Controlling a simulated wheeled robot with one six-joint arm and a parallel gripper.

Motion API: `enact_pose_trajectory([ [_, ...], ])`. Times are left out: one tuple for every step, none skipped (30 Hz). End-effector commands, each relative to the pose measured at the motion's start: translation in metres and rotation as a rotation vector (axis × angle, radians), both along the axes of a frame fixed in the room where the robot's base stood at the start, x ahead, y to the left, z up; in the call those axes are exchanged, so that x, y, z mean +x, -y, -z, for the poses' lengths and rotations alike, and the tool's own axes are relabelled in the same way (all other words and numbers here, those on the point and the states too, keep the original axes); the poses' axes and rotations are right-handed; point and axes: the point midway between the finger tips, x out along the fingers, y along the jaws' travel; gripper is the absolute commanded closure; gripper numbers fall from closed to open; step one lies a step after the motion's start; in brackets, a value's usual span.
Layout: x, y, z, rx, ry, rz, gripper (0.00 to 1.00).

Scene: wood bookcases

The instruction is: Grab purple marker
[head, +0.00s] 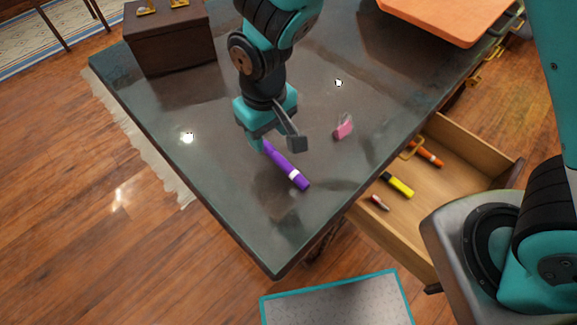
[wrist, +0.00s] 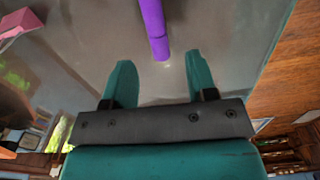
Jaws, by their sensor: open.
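The purple marker (head: 286,166) lies on the dark grey table top (head: 200,115), toward its near corner. It has a white band near its lower right end. My gripper (head: 276,144) is open and hangs just above the marker's upper left end. In the wrist view, the marker (wrist: 154,27) runs from the top edge down to a point ahead of and between the two teal fingertips (wrist: 159,65). Nothing is between the fingers at their base. I cannot tell the exact height of the fingers over the table.
A pink object (head: 344,129) lies to the right of the marker. A brown box (head: 170,45) stands at the back left, an orange board (head: 440,15) at the back right. An open drawer (head: 465,150) at right holds a yellow marker (head: 397,185) and an orange one (head: 427,154).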

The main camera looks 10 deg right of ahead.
Motion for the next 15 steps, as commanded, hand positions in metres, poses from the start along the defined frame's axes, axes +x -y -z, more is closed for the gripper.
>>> enact_pose_trajectory([
  [-0.001,0.001,0.006,-0.003,-0.003,0.000,0.48],
  [-0.001,0.002,0.011,-0.004,-0.005,0.000,0.48],
  [-0.001,0.002,0.017,-0.004,-0.005,0.000,0.48],
  [-0.001,0.003,0.022,-0.004,-0.006,0.000,0.48],
  [-0.001,0.003,0.027,-0.004,-0.005,0.000,0.48],
  [-0.001,0.003,0.033,-0.004,-0.005,0.000,0.48],
  [-0.001,0.003,0.037,-0.003,-0.004,0.000,0.48],
  [-0.001,0.003,0.041,-0.003,-0.003,0.000,0.48],
  [-0.001,0.002,0.045,-0.001,-0.003,0.000,0.48],
  [-0.001,0.002,0.047,-0.001,-0.003,0.000,0.48],
  [-0.001,0.002,0.048,-0.001,-0.002,0.000,0.48],
  [-0.001,0.002,0.049,0.000,-0.001,0.000,0.48],
  [0.000,0.002,0.050,0.000,-0.001,0.000,0.48],
  [0.000,0.002,0.050,0.000,-0.001,0.000,0.48],
  [0.000,0.002,0.050,0.000,0.000,0.000,0.48],
])
